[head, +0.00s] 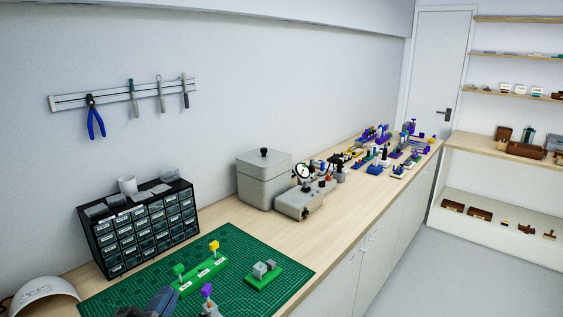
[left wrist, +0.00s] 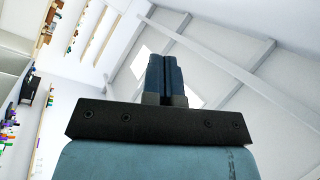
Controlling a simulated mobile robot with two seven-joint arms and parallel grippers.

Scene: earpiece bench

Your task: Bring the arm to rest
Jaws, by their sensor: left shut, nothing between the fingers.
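My left gripper (head: 164,300) shows at the bottom edge of the head view, over the near part of the green cutting mat (head: 112,303). In the left wrist view its two dark blue fingers (left wrist: 165,76) are together with nothing between them. They point up toward the ceiling beams in that picture. Most of my left arm is outside the head view. My right gripper is in neither view.
A green strip base (head: 205,274) with green and yellow pieces stands close to my gripper, beside a purple-topped piece (head: 207,290). A green block with grey parts (head: 263,279) lies right. A drawer cabinet (head: 140,228) stands behind.

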